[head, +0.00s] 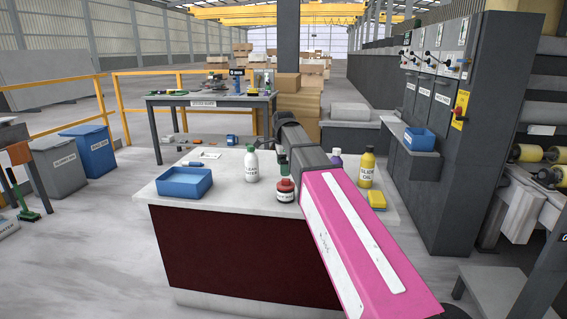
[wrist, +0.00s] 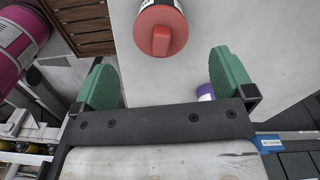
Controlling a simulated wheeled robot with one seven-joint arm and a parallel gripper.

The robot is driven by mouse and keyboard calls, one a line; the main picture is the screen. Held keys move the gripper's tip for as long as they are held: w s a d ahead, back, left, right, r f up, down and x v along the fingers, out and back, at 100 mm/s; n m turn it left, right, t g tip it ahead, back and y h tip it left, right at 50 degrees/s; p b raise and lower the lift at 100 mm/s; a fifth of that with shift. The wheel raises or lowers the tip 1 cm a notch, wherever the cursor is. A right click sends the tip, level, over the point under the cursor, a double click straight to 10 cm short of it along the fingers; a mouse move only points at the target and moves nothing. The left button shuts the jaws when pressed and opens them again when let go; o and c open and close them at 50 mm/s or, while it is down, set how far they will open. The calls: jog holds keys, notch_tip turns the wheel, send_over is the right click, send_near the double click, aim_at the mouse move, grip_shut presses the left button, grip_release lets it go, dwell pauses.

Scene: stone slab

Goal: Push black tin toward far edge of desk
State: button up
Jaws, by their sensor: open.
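The black tin (head: 286,192), dark with a red top and a white label, stands upright on the stone-topped desk (head: 225,211). In the wrist view its red lid (wrist: 160,30) and a bit of dark side show at the top edge. My gripper (wrist: 166,84) is open, with its green fingers wide apart and nothing between them. The tin's lid lies beyond the fingertips, roughly centred on the gap. In the head view my gripper (head: 284,161) is low over the desk, close behind the tin, partly hidden by my pink arm.
A white bottle (head: 251,165) and blue tray (head: 184,183) stand left of the tin. A purple bottle (head: 336,158), yellow bottle (head: 367,168) and yellow sponge-like block (head: 377,200) are to the right. The desk front between tray and tin is clear.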

aim_at(284, 179)
notch_tip(284, 179, down, 9)
jog(key=shift+f, duration=0.1)
dwell(0.4)
jog(key=c, duration=1)
